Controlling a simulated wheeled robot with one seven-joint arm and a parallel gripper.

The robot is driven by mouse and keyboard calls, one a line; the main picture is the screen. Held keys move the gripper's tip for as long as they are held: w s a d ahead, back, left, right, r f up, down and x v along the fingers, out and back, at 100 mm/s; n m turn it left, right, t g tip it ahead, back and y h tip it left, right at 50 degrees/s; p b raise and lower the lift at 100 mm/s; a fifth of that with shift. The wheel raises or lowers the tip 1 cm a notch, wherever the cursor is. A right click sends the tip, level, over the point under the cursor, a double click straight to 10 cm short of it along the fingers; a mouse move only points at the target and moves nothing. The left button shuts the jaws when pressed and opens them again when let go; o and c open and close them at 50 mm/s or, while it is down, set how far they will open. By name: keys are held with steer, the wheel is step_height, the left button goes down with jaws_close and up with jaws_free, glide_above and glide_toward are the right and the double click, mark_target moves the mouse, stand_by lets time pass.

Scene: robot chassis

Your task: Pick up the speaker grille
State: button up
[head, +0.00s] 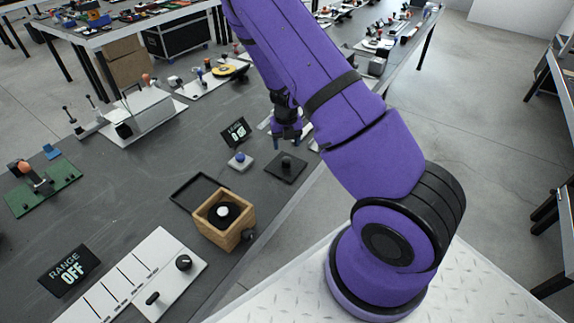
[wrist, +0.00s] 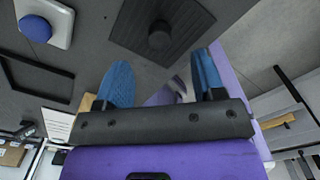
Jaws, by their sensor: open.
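The speaker grille appears to be the dark square plate with a round black knob in its middle. It lies flat on the grey table near its right edge in the head view (head: 286,167). In the wrist view the plate (wrist: 180,30) is at the top, with fine lines on its surface. My gripper (head: 288,139) is open and empty, pointing down above the table close to the plate, apart from it. In the wrist view its two blue fingers (wrist: 162,68) are spread, with the knob beyond the gap between them.
A white base with a blue button (head: 240,161) sits left of the plate, with a small black sign (head: 235,133) behind. A black frame (head: 178,193) lies beside an open wooden box (head: 232,236) holding a speaker cone. A white panel (head: 145,278) is nearer.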

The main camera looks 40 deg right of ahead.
mark_target(286, 159)
steer(key=shift+s+a+f, duration=0.15)
steer(key=shift+f, duration=1.7)
steer(key=shift+s+a+f, duration=0.15)
steer(key=shift+f, duration=1.7)
steer(key=c, duration=1)
